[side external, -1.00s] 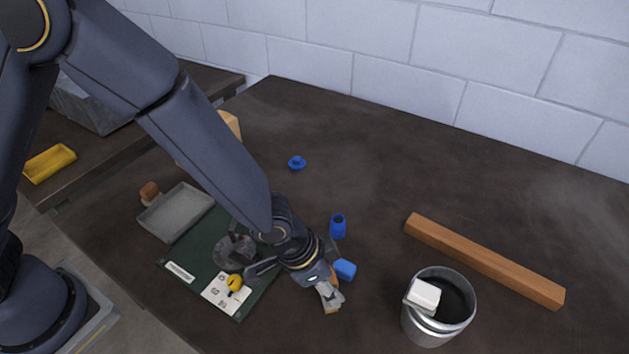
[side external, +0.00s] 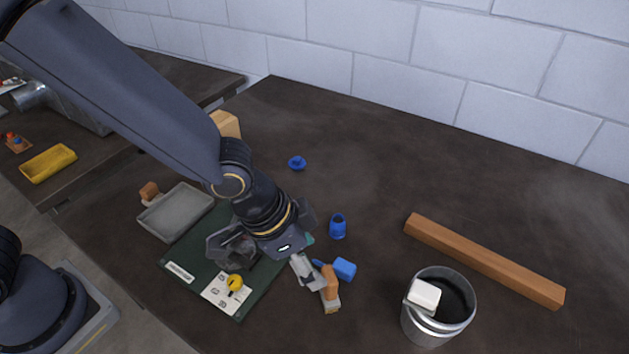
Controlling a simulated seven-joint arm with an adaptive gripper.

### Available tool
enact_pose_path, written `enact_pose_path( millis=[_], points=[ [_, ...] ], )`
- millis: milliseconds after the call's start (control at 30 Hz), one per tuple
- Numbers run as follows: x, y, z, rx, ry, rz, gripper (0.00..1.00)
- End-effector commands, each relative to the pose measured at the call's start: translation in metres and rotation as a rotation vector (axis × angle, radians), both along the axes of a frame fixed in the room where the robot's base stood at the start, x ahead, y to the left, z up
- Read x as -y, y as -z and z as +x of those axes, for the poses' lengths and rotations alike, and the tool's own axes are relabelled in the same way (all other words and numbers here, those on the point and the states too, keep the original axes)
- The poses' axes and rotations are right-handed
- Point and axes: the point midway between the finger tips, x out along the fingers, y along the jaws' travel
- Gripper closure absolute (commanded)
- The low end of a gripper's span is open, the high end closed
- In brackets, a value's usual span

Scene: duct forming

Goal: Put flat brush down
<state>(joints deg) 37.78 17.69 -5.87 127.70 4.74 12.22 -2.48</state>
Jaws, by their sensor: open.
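What appears to be the flat brush (side external: 330,283), a small piece with an orange-brown body and a paler end, is at the table's front middle, just left of a blue block. My gripper (side external: 306,271) is open, just up and left of the brush. Its grey finger overlaps the brush's left side in the picture, so I cannot tell whether they touch. The wrist hides part of the green board behind it.
The blue block (side external: 344,269) and blue bottle (side external: 338,228) stand close to the gripper. A metal can (side external: 423,331) with a white block on it and a wooden bar (side external: 484,261) are to the right. The green board (side external: 190,250) and grey tray (side external: 176,213) lie left.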

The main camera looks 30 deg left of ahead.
Motion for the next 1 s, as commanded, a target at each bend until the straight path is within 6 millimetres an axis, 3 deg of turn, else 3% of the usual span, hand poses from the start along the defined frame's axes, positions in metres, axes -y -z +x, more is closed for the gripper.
enact_pose_path(
  millis=[167,267,367,467,600,700,833,1000],
  points=[
    [-0.006,-0.021,-0.005,0.001,-0.002,-0.002,0.30],
    [-0.020,-0.035,-0.002,0.010,-0.032,-0.001,0.30],
    [-0.059,-0.065,0.007,0.034,-0.128,0.001,0.30],
    [-0.120,-0.103,0.008,0.059,-0.282,0.004,0.30],
    [-0.202,-0.144,-0.020,0.082,-0.510,-0.004,0.30],
    [-0.241,-0.159,-0.049,0.091,-0.641,-0.017,0.30],
    [-0.267,-0.167,-0.078,0.095,-0.747,-0.032,0.30],
    [-0.275,-0.168,-0.090,0.092,-0.788,-0.039,0.30]
  ],
)
